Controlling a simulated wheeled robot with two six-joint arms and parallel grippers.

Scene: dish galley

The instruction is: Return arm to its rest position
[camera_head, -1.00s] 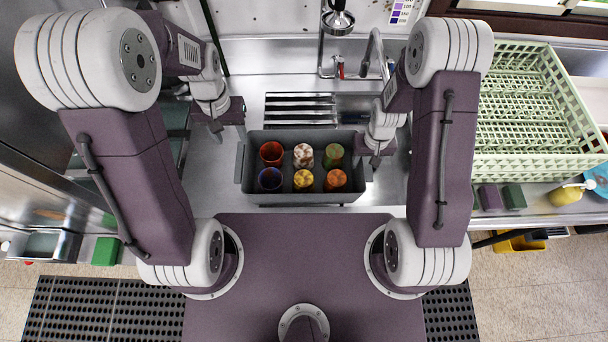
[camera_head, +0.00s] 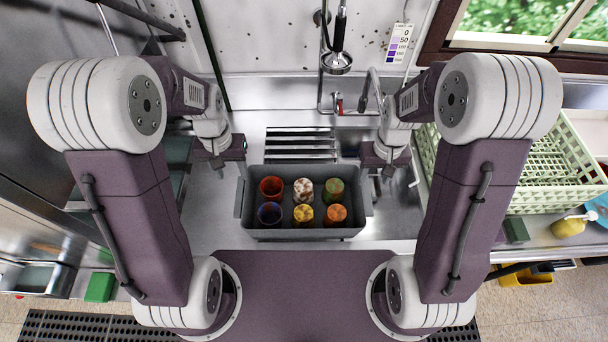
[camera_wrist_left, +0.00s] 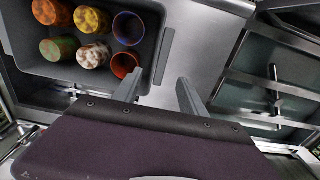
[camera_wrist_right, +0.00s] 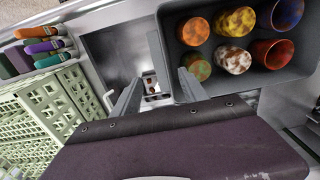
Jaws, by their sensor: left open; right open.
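My left gripper (camera_head: 231,172) hangs just left of the grey bin, open and empty; its two fingers (camera_wrist_left: 160,92) show apart in the left wrist view. My right gripper (camera_head: 381,170) is to the right of the bin, open and empty; its fingers (camera_wrist_right: 158,92) show apart in the right wrist view. The grey bin (camera_head: 305,234) stands on the steel counter between the grippers. It holds several cups in two rows, among them a red cup (camera_head: 270,187), a dark blue cup (camera_head: 269,214), a yellow cup (camera_head: 303,213) and an orange cup (camera_head: 336,213).
A pale green rack (camera_head: 545,170) stands on the right. A faucet and sprayer (camera_head: 337,62) hang behind the bin. A green block (camera_head: 99,287) is at lower left.

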